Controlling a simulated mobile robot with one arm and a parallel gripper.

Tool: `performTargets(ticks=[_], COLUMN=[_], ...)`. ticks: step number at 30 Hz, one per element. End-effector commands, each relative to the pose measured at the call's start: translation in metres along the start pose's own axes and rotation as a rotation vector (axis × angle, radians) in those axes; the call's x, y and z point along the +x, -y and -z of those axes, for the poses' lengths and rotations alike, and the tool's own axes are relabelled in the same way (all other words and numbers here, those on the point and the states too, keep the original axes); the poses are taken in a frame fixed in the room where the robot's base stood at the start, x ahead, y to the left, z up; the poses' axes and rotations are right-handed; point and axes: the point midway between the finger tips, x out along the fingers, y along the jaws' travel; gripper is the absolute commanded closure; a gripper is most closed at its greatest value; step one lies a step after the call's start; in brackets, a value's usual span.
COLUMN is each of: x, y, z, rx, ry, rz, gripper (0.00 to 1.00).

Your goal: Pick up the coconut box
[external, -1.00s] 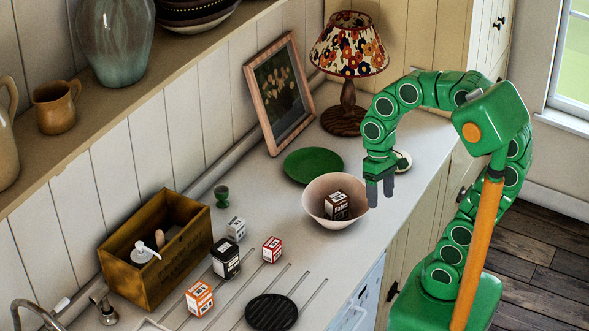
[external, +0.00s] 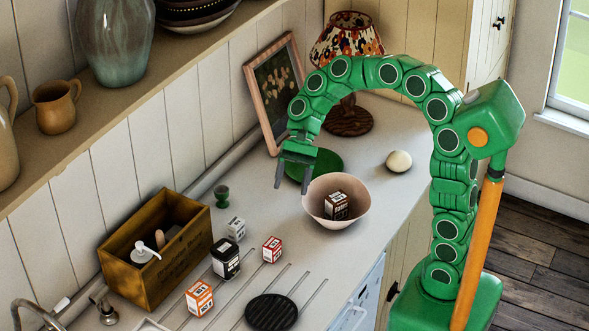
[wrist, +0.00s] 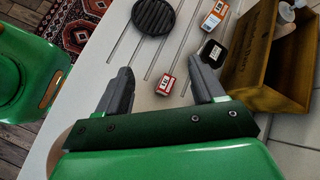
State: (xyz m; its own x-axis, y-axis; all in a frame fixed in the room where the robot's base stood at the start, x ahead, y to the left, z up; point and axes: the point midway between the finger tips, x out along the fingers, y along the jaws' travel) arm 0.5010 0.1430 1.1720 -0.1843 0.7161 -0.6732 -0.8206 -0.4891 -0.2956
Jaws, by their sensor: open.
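Several small boxes are in view, and I cannot read which label says coconut. A pale grey-white box (external: 236,229) stands beside a black tin (external: 226,257). A red-and-white box (external: 272,249) stands right of them, and an orange box (external: 200,298) is nearer the front. A brown box (external: 337,205) lies in the pink bowl (external: 320,184). My gripper (external: 292,178) is open and empty above the counter, left of the bowl. In the wrist view the red-and-white box (wrist: 165,84) shows below and between the fingers; the pale box is not visible there.
A wooden crate (external: 180,258) with a pump bottle stands against the wall. A green egg cup (external: 221,195), green plate (external: 326,163), framed picture (external: 274,92) and lamp (external: 347,115) surround the arm's area. A black round trivet (external: 271,311) lies in front.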

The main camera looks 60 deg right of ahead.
Motion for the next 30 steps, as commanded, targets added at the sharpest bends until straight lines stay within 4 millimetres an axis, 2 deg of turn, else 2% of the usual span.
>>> performTargets(ticks=[3, 12, 18, 30], x=[-0.003, -0.015, -0.020, -0.029], y=[0.025, 0.079, 0.098, 0.119], z=[0.018, 0.065, 0.088, 0.121], rx=[0.090, 0.318, 0.413, 0.534], ry=[0.051, 0.175, 0.226, 0.292], rz=[0.054, 0.176, 0.219, 0.279], gripper=[0.32, 0.32, 0.32, 0.32])
